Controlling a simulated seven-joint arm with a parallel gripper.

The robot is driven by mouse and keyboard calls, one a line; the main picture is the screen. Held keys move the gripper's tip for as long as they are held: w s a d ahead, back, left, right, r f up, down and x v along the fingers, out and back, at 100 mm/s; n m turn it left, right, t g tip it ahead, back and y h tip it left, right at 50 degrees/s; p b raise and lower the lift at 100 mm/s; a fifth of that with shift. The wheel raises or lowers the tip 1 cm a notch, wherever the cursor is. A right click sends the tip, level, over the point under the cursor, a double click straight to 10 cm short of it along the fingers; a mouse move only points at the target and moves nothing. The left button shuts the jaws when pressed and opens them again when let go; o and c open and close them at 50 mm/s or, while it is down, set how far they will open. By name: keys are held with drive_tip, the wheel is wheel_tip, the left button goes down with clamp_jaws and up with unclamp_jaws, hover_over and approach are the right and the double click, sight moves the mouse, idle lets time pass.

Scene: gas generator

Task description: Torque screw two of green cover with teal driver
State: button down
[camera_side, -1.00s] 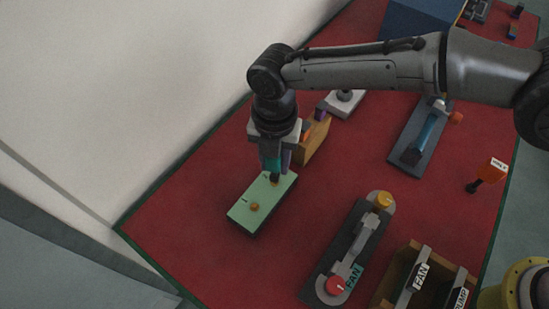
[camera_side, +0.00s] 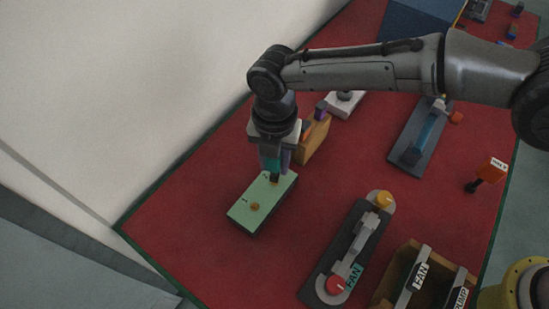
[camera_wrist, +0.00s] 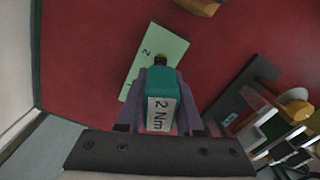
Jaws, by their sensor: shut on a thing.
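The green cover (camera_side: 250,215) lies flat on the red mat, and it also shows in the wrist view (camera_wrist: 150,52). It bears the marks 1 and 2. An orange-gold screw (camera_side: 256,207) sits near mark 1. My gripper (camera_side: 273,165) is shut on the teal driver (camera_wrist: 158,85), labelled 2 Nm, and points it down at the end of the cover near mark 2. The driver's dark tip (camera_side: 274,180) meets the cover there; the screw under it is hidden. The driver also shows between the jaws in the side view (camera_side: 268,163).
A wooden block (camera_side: 314,138) stands close behind the cover. A dark fixture (camera_side: 345,255) with a red knob and a yellow knob is to the right. A wooden bin (camera_side: 398,262) labelled FAN and PUMP is at front right. The mat around the cover's front is bare.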

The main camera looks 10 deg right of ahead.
drive_tip(key=shift+f, duration=0.6)
idle(0.3)
drive_tip(key=shift+m, duration=1.5)
drive_tip(key=m, duration=0.2)
drive_tip(key=shift+m, duration=0.4)
drive_tip(key=shift+n, duration=0.4)
drive_tip(key=shift+r, duration=0.2)
drive_tip(key=shift+r, duration=1.6)
